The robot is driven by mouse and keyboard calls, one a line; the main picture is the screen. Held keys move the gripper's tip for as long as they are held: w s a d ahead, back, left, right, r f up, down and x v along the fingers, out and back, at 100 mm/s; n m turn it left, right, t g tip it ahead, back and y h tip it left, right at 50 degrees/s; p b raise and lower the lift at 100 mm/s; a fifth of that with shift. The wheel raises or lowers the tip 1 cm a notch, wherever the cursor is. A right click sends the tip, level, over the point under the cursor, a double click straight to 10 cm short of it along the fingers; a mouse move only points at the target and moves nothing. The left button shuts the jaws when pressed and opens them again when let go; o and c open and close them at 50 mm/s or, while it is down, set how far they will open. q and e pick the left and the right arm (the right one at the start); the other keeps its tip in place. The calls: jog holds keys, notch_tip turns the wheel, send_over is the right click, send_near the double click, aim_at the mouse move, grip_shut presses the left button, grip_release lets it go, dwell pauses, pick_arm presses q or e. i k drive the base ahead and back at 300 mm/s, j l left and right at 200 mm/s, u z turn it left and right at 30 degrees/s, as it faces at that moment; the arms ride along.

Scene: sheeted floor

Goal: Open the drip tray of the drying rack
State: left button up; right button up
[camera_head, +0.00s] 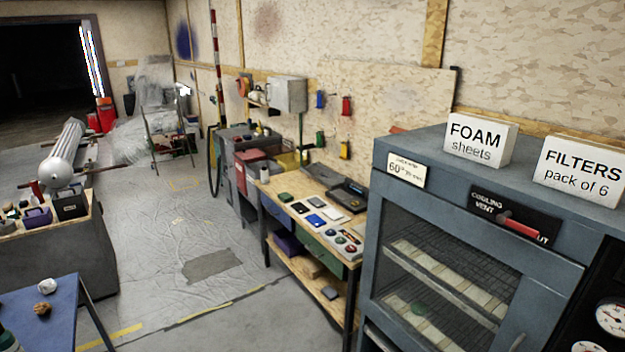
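The drying rack appears to be the blue-grey cabinet (548,260) at the right, with a glass or mesh front. Behind that front are wire shelves (440,280) holding pale strips. A black plate marked "COOLING VENT" (490,208) with a red lever (518,226) sits above the window. The lower part of the cabinet is cut off by the bottom edge, and I cannot make out a drip tray for certain. Neither of my grippers is in view.
White boxes marked "FOAM sheets" (480,139) and "FILTERS" (582,172) stand on the cabinet. A wooden workbench (318,187) with small items runs along the wall to its left. A blue table (50,312) is at lower left. The sheeted floor (150,250) between is mostly clear.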

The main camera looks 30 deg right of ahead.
aim_at(331, 178)
jog(key=i+l+z, duration=0.15)
jog(key=i, duration=0.2)
jog(key=i+l+z, duration=0.2)
jog(key=i, duration=0.15)
jog(key=i+u, duration=0.1)
jog(key=i, duration=0.5)
jog(key=i+l+u, duration=0.1)
jog(key=i, duration=0.55)
jog(key=i+l+u, duration=0.1)
jog(key=i, duration=0.5)
jog(key=i+z, duration=0.1)
jog(key=i, duration=0.45)
jog(key=i+z, duration=0.15)
jog(key=i, duration=0.35)
jog(key=i+j+z, duration=0.1)
jog(key=i, duration=0.45)
jog(key=i+j+z, duration=0.1)
jog(key=i, duration=0.4)
jog(key=j, duration=0.1)
